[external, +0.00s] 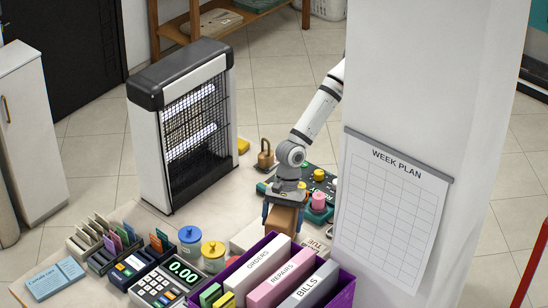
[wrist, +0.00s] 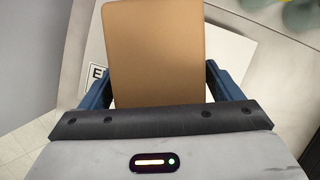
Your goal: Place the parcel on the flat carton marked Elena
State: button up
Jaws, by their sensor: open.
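The brown parcel (wrist: 155,50) lies between the blue fingers of my gripper (wrist: 156,82) in the wrist view. In the external view the parcel (external: 282,221) shows under my gripper (external: 284,208), partly behind the folders. The jaws are open around it. Beneath the parcel is a flat white carton (wrist: 232,62) with a label starting with "E" (wrist: 97,72); the parcel hides the rest of the word. The carton's edge also shows in the external view (external: 246,236). Whether the parcel rests fully on the carton is hard to tell.
A purple bin (external: 346,293) with labelled folders stands in front. A white pillar with a week plan (external: 390,200) blocks the right side. A bug-zapper-like lamp (external: 185,120), a brass padlock (external: 265,155), a control box (external: 318,186), lidded jars (external: 190,238) and a calculator (external: 158,287) crowd the counter.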

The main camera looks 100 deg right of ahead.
jog(key=shift+r, duration=0.25)
jog(key=b+v, duration=0.1)
jog(key=v, duration=1.1)
jog(key=shift+s+d+f, duration=0.1)
jog(key=shift+f, duration=0.05)
jog(key=shift+d, duration=0.1)
jog(key=s+d+r+n+h, duration=0.1)
jog(key=s+d+r+n, duration=0.2)
jog(key=d, duration=0.6)
jog(key=s+d+r+n+t, duration=0.15)
jog(key=d+n, duration=0.25)
jog(key=d, duration=0.5)
jog(key=s+d+r+n+h, duration=0.1)
jog(key=s+d+r+n, duration=0.2)
jog(key=d, duration=0.6)
jog(key=s+d+f+n+h, duration=0.2)
jog(key=s+d+n, duration=1)
jog(key=s+d, duration=0.4)
jog(key=shift+d+f, duration=0.2)
jog(key=shift+d, duration=0.05)
